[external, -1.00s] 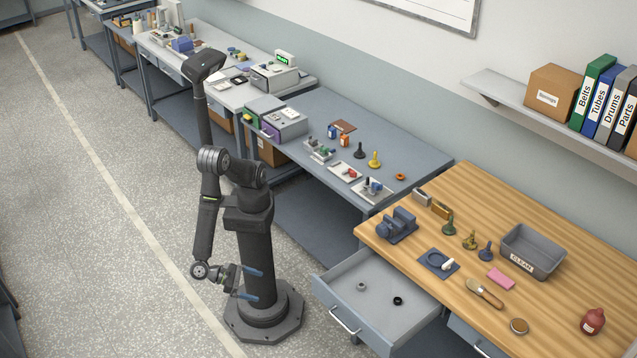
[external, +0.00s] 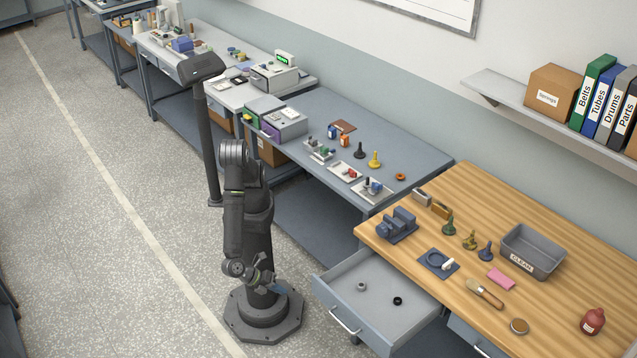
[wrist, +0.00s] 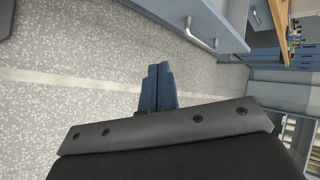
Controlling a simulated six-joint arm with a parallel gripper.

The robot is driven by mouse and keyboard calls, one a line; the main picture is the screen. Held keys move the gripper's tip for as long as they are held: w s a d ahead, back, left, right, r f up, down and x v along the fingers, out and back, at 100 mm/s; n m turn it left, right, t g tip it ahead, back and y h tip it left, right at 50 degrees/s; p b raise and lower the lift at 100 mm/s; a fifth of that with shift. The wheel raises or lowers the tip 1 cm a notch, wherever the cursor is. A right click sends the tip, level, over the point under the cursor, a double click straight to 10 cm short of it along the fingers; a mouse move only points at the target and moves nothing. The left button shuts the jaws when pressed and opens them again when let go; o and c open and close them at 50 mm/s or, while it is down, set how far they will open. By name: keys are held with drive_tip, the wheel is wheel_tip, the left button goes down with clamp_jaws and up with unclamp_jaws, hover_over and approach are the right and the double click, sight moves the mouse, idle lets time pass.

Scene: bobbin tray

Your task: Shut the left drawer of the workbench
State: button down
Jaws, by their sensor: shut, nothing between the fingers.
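The left drawer (external: 378,299) of the wooden-topped workbench (external: 560,255) is pulled out. A grey ring and a black ring (external: 397,301) lie inside it. Its front panel carries a metal handle (external: 345,320). My gripper (external: 276,287) is low beside my base, to the left of the drawer and apart from it. In the wrist view my gripper's blue fingers (wrist: 160,75) are together and empty, pointing over the floor. The drawer front (wrist: 188,15) and its handle (wrist: 201,36) show at the top right there.
Another drawer front (external: 470,335) sits to the right under the top. The floor (external: 150,250) left of my base is clear.

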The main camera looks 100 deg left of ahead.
drive_tip(key=shift+w+a+f+n+g+h, duration=0.15)
drive_tip(key=shift+w+a+f+n+g, duration=0.4)
drive_tip(key=shift+w+f+n, duration=1.3)
drive_tip(key=shift+w+a+f+n+g+h, duration=0.15)
drive_tip(key=shift+w+a+f+n, duration=0.75)
drive_tip(key=shift+w+n, duration=1.7)
drive_tip(key=shift+w+a+f+n+g+h, duration=0.1)
drive_tip(key=shift+w+a+f+n+g, duration=0.4)
drive_tip(key=shift+w+f+n, duration=1.75)
drive_tip(key=shift+w+a+r+m, duration=0.15)
drive_tip(key=shift+w+r+m, duration=0.65)
drive_tip(key=shift+m, duration=0.1)
hover_over(367, 276)
drive_tip(key=shift+w+a, duration=0.1)
drive_tip(key=shift+a, duration=0.1)
drive_tip(key=shift+d, duration=0.1)
